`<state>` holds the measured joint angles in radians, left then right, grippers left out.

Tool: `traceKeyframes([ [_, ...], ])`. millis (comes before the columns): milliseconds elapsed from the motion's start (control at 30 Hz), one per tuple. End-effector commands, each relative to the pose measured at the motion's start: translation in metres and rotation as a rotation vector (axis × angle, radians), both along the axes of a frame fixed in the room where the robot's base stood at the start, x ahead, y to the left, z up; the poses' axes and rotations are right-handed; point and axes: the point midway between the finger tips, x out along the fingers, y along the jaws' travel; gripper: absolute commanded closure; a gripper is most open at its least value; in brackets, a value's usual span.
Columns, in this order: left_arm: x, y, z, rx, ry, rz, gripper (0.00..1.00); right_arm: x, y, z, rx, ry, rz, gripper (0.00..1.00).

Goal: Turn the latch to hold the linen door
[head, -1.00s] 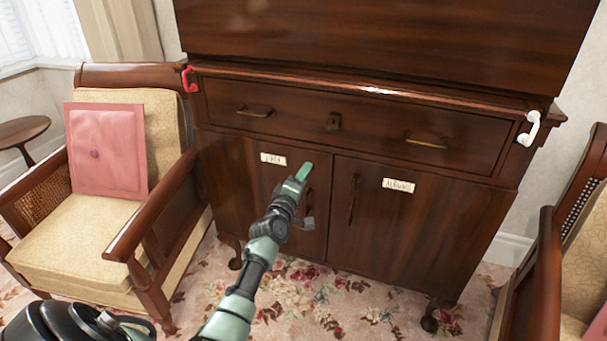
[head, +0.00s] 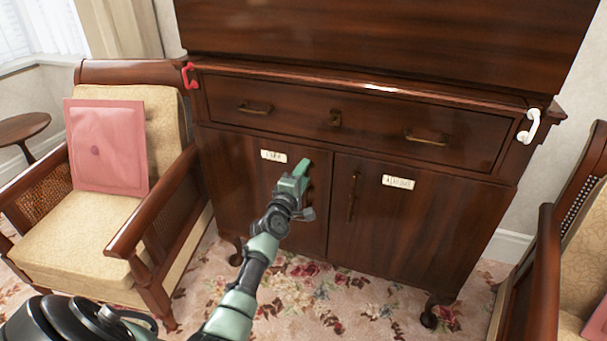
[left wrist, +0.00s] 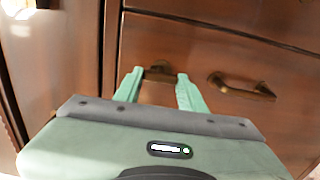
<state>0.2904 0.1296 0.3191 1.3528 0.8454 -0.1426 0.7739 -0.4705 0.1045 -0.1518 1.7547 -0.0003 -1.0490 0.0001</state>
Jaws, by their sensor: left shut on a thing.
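The left cabinet door (head: 240,185), with a white label (head: 273,156) too blurred to read surely, appears closed beside the right door (head: 400,235). My left gripper (head: 303,170) is at the upper right corner of the left door, near the seam. In the left wrist view its green fingers (left wrist: 160,80) are on both sides of a small dark brass latch (left wrist: 158,70), and they are shut on it. The gripper hides the latch in the head view. The left door's handle (left wrist: 240,88) is close to the fingers. My right gripper is out of view.
A drawer (head: 380,130) with two handles and a small central fitting (head: 335,118) runs above the doors. A red hook (head: 188,76) and a white hook (head: 529,127) are at the cabinet's sides. Armchairs (head: 75,240) flank the cabinet. Flowered carpet lies in front.

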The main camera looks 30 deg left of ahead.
Motion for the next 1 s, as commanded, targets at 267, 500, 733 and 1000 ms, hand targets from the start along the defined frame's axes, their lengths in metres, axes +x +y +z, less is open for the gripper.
traceKeyframes([
  [267,0.000,0.000,0.000,0.000,0.000,0.001,0.38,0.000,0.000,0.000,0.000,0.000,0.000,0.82],
  [500,-0.003,-0.001,0.000,0.000,0.001,0.000,0.38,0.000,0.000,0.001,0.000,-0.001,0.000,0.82],
  [733,-0.036,-0.008,0.000,-0.001,0.003,0.000,0.38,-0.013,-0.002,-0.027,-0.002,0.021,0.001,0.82],
  [1000,-0.071,-0.017,0.000,0.000,0.001,0.001,0.38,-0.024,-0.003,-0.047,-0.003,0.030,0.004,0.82],
])
